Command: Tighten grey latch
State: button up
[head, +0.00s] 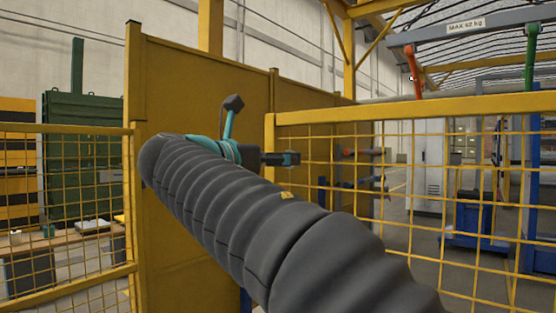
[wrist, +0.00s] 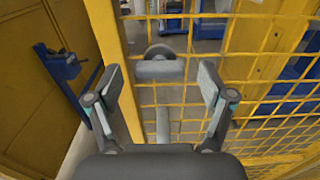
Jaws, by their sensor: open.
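My gripper (head: 290,158) is at the end of my dark sleeved arm, beside the yellow fence post in the head view. In the wrist view my gripper (wrist: 161,84) is open, with one finger on each side and nothing held. A grey part that looks like the latch (wrist: 159,70) lies ahead between the fingers, with a rounded bar across, a disc behind it and a grey rod below. It appears apart from both fingers. I cannot make out the grey latch in the head view.
Yellow mesh fence (head: 440,170) fills the right side, and a yellow panel (head: 190,90) stands behind my arm. In the wrist view a blue bracket (wrist: 62,66) is on the yellow panel at left. An orange handle (head: 413,70) hangs from the beam at upper right.

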jog(key=shift+w+d, duration=0.4)
jog(key=shift+w, duration=0.1)
jog(key=c, duration=1.2)
jog(key=shift+o, duration=0.2)
